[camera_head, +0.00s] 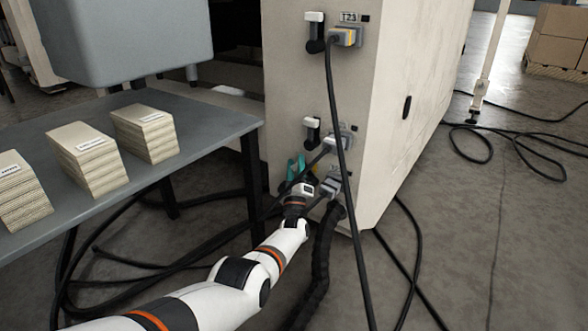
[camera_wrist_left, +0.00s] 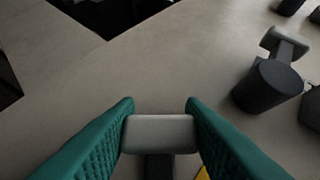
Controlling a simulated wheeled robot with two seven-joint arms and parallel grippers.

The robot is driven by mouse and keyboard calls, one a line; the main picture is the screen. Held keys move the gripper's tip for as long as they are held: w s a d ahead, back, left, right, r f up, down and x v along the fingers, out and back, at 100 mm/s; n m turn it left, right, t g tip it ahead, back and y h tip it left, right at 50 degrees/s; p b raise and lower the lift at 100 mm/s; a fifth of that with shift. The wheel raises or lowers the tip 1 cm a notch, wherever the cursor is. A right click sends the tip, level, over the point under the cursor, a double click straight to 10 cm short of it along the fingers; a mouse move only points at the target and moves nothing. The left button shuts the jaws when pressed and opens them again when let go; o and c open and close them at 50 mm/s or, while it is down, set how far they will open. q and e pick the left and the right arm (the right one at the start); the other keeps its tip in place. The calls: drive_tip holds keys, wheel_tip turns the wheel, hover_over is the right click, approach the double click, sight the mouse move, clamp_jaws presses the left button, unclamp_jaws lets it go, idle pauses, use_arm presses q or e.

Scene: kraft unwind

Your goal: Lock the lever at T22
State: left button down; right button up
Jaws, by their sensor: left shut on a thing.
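My left gripper (camera_head: 296,167) is at the lower part of the pale cabinet (camera_head: 320,85), below the middle lever (camera_head: 312,131). In the left wrist view its green ribbed fingers (camera_wrist_left: 158,110) are shut on a light grey lever handle (camera_wrist_left: 158,134), one finger at each end. A dark part shows below the handle. The rest of this lever is hidden. Another lever (camera_wrist_left: 268,85), dark with a grey tab, stands apart at the upper right. The top lever (camera_head: 314,32) is beside the label T23 (camera_head: 349,17). I cannot read a T22 label. My right gripper is out of view.
A black cable (camera_head: 341,150) hangs from the top connector (camera_head: 345,37) in front of the lower connectors. A grey table (camera_head: 215,125) with paper stacks (camera_head: 88,158) stands left of the cabinet. Cables lie on the floor. The floor right of the cabinet has open room.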

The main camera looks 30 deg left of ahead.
use_arm(q)
drive_tip(key=shift+d+m+t+h, duration=0.3)
drive_tip(key=shift+m, duration=0.4)
drive_tip(key=c, duration=0.9)
unclamp_jaws()
drive_tip(key=shift+r, duration=0.1)
drive_tip(key=shift+p+v, duration=2.6)
drive_tip(key=shift+v, duration=3.45)
